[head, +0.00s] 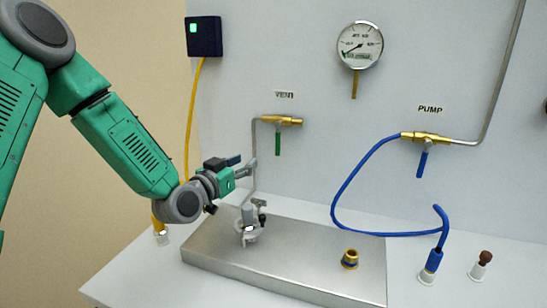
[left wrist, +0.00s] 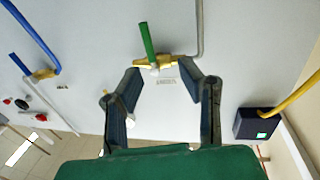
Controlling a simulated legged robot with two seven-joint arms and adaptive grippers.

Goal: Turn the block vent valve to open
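The vent valve has a brass body (head: 282,120) on the wall under the VENT label. Its green handle (head: 278,144) hangs straight down, across the line of the body. The left wrist view is turned over, so the green handle (left wrist: 147,40) points up there, with the brass body (left wrist: 155,63) just beyond my fingertips. My left gripper (head: 246,168) is open and empty, below and left of the handle in the head view, pointing toward the wall. Its two fingers (left wrist: 165,76) are spread wide in the left wrist view, apart from the handle. My right gripper is not in view.
A thin grey pipe (head: 254,150) runs down from the valve beside my gripper. The metal block (head: 300,262) below carries a clamped fitting (head: 248,228) and a brass fitting (head: 349,259). The pump valve (head: 425,137) with blue hose (head: 337,185) is to the right. A gauge (head: 360,45) hangs above.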

